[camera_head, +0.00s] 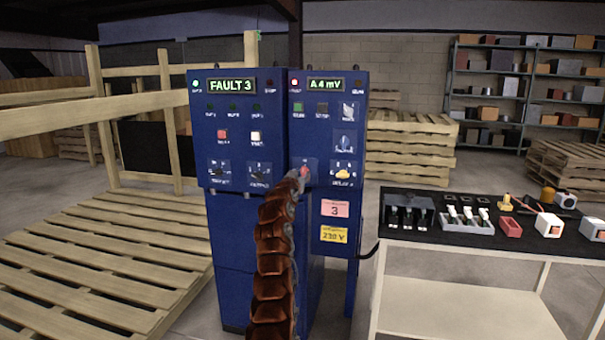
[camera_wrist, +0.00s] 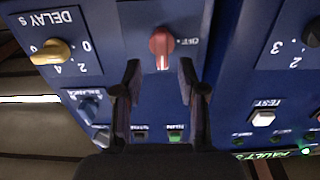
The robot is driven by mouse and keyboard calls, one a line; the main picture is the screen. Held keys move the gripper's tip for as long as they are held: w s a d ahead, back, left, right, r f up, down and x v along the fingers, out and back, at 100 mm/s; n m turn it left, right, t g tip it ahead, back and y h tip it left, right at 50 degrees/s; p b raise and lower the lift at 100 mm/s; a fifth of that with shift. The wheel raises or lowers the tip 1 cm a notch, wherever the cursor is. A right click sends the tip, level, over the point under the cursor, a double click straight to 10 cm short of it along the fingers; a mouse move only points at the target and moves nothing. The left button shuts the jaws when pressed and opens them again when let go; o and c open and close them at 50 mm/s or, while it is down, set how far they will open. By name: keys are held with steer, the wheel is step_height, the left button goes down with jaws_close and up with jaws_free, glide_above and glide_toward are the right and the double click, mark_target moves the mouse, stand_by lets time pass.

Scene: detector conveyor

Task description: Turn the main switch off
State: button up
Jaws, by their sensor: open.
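The main switch is a red rotary knob (camera_wrist: 162,42) on a blue plate, with an "OFF" label beside it. In the wrist view its white mark points down the picture, not at "OFF". The picture there is upside down. My gripper (camera_wrist: 160,70) is open, with one finger to each side just short of the knob. I cannot tell whether it touches the knob. In the head view the red knob (camera_head: 305,171) shows at the end of my arm, low on the right half of the blue cabinet (camera_head: 265,225), and my fingers are hard to make out.
A yellow delay knob (camera_wrist: 52,52) sits beside the switch plate. A white test button (camera_wrist: 263,118) and a green button (camera_wrist: 175,136) are near. A bench (camera_head: 440,255) with small parts stands right of the cabinet. Wooden pallets (camera_head: 100,245) lie at left.

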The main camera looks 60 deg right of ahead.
mark_target(303, 172)
steer(key=shift+x, duration=0.8)
steer(key=shift+w+d+r+p, duration=0.1)
steer(key=shift+w+p, duration=0.05)
steer(key=shift+p, duration=0.15)
steer(key=shift+d+p, duration=0.3)
steer(key=shift+d, duration=0.35)
steer(key=shift+w+d+p, duration=0.45)
steer(key=shift+d+p, duration=0.1)
steer(key=shift+p, duration=0.2)
jaws_close()
